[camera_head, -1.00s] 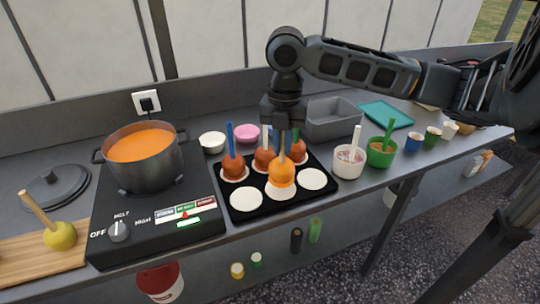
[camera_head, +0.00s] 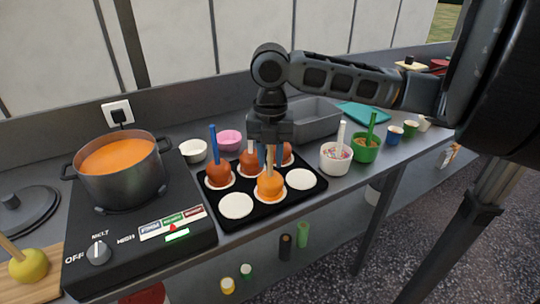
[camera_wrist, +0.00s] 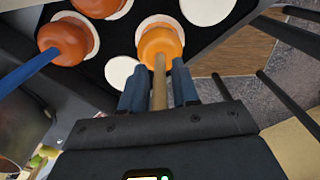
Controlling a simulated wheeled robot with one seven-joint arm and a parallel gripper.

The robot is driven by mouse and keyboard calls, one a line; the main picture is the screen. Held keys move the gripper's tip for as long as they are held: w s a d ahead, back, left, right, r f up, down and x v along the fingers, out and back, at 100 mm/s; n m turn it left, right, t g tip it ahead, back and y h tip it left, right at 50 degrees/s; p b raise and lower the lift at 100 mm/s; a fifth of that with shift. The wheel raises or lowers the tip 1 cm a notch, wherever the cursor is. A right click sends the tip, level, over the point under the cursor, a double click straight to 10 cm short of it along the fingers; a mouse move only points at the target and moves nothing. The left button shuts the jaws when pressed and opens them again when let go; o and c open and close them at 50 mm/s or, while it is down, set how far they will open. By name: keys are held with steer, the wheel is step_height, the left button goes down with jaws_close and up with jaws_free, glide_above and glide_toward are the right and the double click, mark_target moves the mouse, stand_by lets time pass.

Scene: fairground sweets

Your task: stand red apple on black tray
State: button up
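The black tray (camera_head: 315,193) lies on the counter with white discs on it. An orange-coated apple (camera_head: 270,186) stands upright on the front middle disc, its wooden stick pointing up; it also shows in the wrist view (camera_wrist: 162,44). My gripper (camera_head: 270,153) is above it, its blue fingers on either side of the stick. In the wrist view the fingers look slightly apart from the stick (camera_wrist: 159,82). Brownish-red coated apples stand in the back row: one with a blue stick (camera_head: 219,173), one with a white stick (camera_head: 249,163), and one partly hidden behind my gripper (camera_head: 288,157).
Front left (camera_head: 236,206) and front right (camera_head: 300,179) discs are empty. A pot of orange coating (camera_head: 120,175) stands on the hotplate at left. A yellow-green apple (camera_head: 28,266) is on a wooden board. White (camera_head: 335,158) and green (camera_head: 366,148) tubs stand right of the tray.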

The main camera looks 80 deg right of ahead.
steer(key=shift+o, duration=0.8)
